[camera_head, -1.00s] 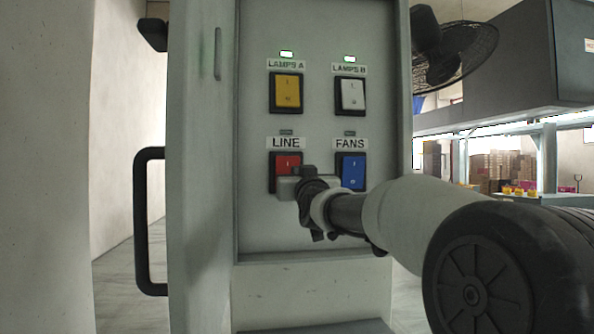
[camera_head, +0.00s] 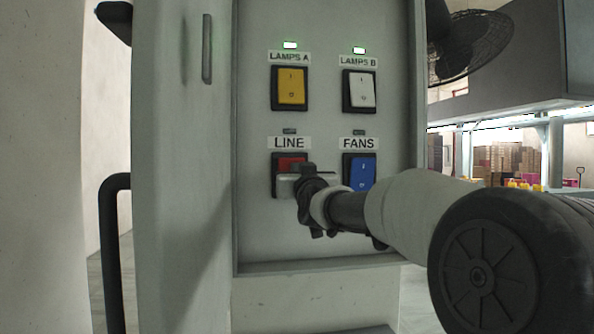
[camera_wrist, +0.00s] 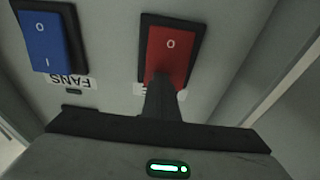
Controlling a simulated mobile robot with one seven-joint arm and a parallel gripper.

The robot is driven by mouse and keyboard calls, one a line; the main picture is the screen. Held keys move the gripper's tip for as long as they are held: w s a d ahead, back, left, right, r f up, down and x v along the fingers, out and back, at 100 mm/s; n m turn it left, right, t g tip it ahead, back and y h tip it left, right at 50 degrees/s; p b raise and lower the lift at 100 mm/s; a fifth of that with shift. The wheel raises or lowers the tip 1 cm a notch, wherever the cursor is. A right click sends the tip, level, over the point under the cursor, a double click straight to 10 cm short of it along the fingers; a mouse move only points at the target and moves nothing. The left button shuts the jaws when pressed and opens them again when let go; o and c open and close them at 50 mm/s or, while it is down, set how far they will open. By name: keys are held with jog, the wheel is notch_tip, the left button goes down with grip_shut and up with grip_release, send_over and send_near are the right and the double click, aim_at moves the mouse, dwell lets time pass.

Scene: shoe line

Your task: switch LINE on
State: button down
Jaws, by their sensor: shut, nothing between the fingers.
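The red LINE rocker switch (camera_head: 291,164) is at the lower left of the panel, under its LINE label (camera_head: 289,143). The small indicator above that label looks dark. My gripper (camera_head: 288,186) is in front of the lower part of the red switch and hides it in the head view. In the wrist view the shut fingers (camera_wrist: 163,92) reach the label-side end of the red switch (camera_wrist: 172,52), whose "0" end shows. They look at or very near its surface; I cannot tell whether they touch.
The blue FANS switch (camera_head: 359,172) is close on the right, its indicator dark. The yellow LAMPS A switch (camera_head: 291,87) and white LAMPS B switch (camera_head: 359,90) are above, with lit green indicators. The open cabinet door (camera_head: 165,170) stands at the left.

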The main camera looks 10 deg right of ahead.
jog(key=shift+r+g+p, duration=0.3)
jog(key=shift+p, duration=0.5)
jog(key=shift+w+r+p, duration=0.1)
jog(key=shift+r+p, duration=0.05)
jog(key=shift+p, duration=0.55)
jog(key=g+p, duration=0.1)
jog(key=p, duration=0.2)
jog(key=w+r+g+p, duration=0.1)
jog(key=p, duration=0.2)
jog(key=shift+s, duration=0.15)
